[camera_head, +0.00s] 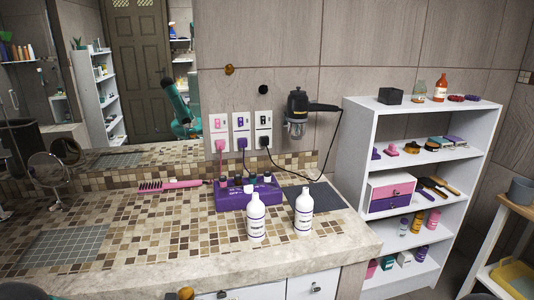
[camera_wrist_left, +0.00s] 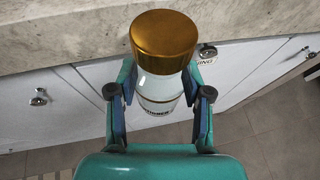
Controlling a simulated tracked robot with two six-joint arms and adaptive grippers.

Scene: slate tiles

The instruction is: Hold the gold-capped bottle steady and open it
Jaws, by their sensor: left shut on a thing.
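The gold-capped bottle (camera_wrist_left: 160,85) has a clear or pale body and a wide gold cap (camera_wrist_left: 164,38). My left gripper (camera_wrist_left: 160,97) is shut on its body, with one teal finger on each side, below the cap. The cap is on the bottle and clear of the fingers. In the head view only the gold cap (camera_head: 186,293) shows, at the bottom edge. My right gripper is in neither view.
The stone counter edge (camera_head: 230,262) lies just beyond the held bottle, with drawers below. A white shelf (camera_head: 352,150) stands right. The counter's left front is clear.

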